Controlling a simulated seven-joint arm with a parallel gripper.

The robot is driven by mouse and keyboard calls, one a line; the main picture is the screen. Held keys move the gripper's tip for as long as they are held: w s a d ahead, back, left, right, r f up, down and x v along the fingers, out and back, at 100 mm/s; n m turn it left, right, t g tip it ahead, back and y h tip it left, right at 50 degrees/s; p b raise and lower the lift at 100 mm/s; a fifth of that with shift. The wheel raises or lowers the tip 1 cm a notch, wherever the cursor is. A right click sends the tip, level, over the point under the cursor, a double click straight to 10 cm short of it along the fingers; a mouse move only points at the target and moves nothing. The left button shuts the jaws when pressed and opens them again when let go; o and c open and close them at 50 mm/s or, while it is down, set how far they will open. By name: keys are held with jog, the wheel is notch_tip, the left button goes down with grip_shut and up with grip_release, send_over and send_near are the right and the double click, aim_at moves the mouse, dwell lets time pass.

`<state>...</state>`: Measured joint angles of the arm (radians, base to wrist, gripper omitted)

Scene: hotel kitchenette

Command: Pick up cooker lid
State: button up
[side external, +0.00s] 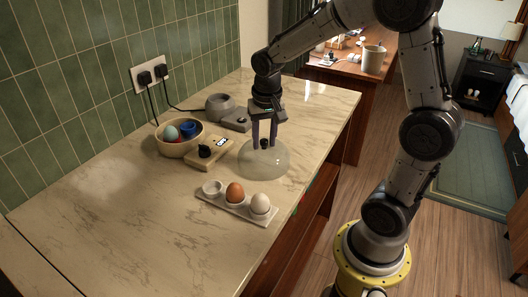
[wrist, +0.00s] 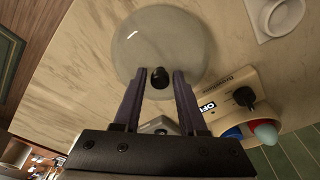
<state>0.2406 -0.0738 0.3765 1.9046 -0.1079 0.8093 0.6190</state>
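The cooker lid is a clear, see-through dome (side external: 263,161) with a small dark knob on top. It rests on the marble counter, and in the wrist view (wrist: 160,40) it fills the upper middle. My gripper (side external: 264,143) points down over the lid with its fingers on either side of the knob. In the wrist view my gripper (wrist: 160,75) shows a gap between each fingertip and the knob (wrist: 160,77). The fingers are open and hold nothing. How far the fingertips reach down beside the knob is hard to tell.
A white tray (side external: 236,207) with a brown and a white egg lies in front of the lid. A beige control box (side external: 209,153) with a knob sits left. A bowl (side external: 178,148) with colored items and a grey round appliance (side external: 220,106) stand behind. Left counter is clear.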

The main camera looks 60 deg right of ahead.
grip_shut()
jog(key=shift+r, duration=0.1)
